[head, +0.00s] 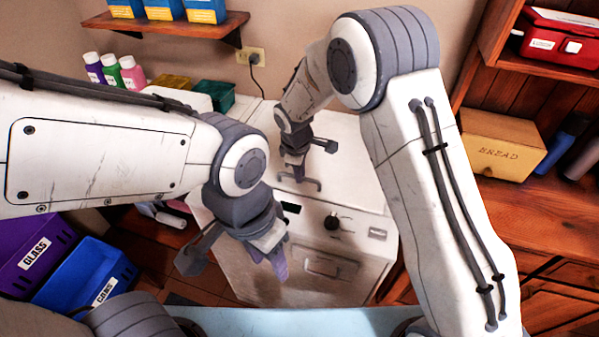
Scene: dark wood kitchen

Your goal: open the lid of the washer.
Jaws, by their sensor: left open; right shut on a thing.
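The white washer (365,275) stands in the middle, with a dark knob (332,222) and a small dark display on its front panel. Its lid (350,165) lies flat on top and looks closed. A grey bar handle (312,183) sits near the lid's front edge. My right gripper (294,174) reaches down over the lid and is shut on this handle; its fingers hide part of the bar. My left gripper (268,258) is open and empty, pointing down in front of the washer's left front, apart from the handle.
Purple (38,250) and blue (85,278) bins stand on the floor at left. Bottles (115,72) and a green box (213,96) stand behind my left arm. A wooden shelf (160,26) hangs above. A bread box (502,140) rests on the right counter.

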